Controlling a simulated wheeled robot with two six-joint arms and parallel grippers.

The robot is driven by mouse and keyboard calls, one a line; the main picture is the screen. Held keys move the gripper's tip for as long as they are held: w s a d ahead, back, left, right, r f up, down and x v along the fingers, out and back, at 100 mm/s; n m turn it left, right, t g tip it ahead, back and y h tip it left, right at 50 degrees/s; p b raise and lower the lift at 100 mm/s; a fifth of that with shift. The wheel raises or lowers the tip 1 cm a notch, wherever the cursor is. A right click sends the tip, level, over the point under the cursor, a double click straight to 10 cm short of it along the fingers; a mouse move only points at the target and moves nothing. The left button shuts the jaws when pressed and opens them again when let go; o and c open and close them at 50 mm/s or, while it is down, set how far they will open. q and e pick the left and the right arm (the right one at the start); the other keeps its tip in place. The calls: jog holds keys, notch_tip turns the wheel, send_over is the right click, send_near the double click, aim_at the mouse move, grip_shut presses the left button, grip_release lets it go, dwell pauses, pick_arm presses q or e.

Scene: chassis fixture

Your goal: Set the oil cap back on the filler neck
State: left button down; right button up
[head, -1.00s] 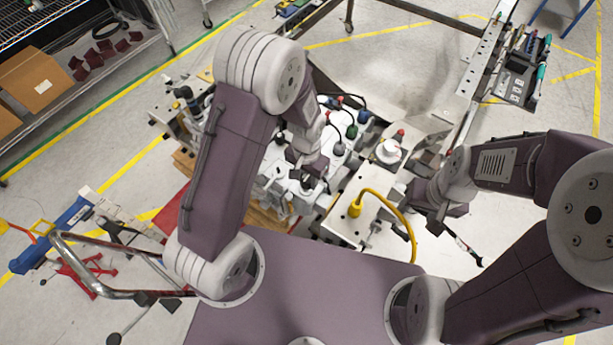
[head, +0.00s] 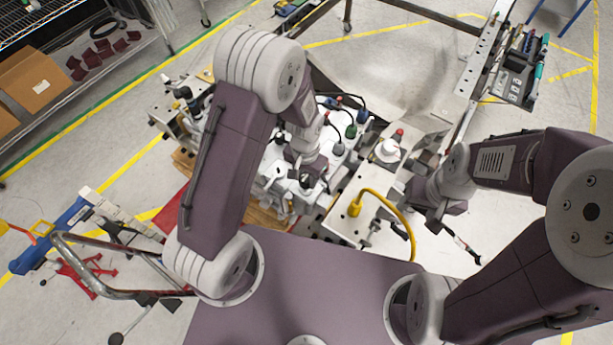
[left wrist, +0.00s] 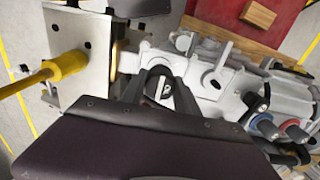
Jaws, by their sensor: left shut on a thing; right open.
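My left gripper (head: 307,181) is over the near side of the pale grey engine (head: 270,180). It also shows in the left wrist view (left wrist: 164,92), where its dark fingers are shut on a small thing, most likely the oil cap. The fingers and wrist hide most of it. The filler neck cannot be made out; the gripper covers that part of the engine, and I cannot tell whether the cap touches it. My right gripper (head: 434,206) is open, right of the metal plate, apart from the engine.
A yellow hose (head: 385,205) arches from the metal plate (head: 345,225) beside the engine; its yellow fitting shows in the left wrist view (left wrist: 66,66). A white capped reservoir (head: 388,150) stands behind the plate. Steel frame rails and a tool tray (head: 520,75) are at back right.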

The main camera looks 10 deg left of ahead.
pick_arm(q)
jog(key=shift+f, duration=0.1)
jog(key=shift+f+b, duration=0.9)
jog(key=shift+f, duration=0.2)
jog(key=shift+f+b, duration=0.4)
jog(key=shift+f, duration=0.15)
jog(key=c, duration=0.8)
grip_release()
jog(key=shift+c, duration=0.2)
jog(key=shift+r, duration=0.1)
notch_tip(320, 180, up, 6)
jog(key=p, duration=0.5)
jog(key=shift+r+p, duration=0.1)
jog(key=shift+p, duration=0.25)
jog(key=shift+f, duration=0.2)
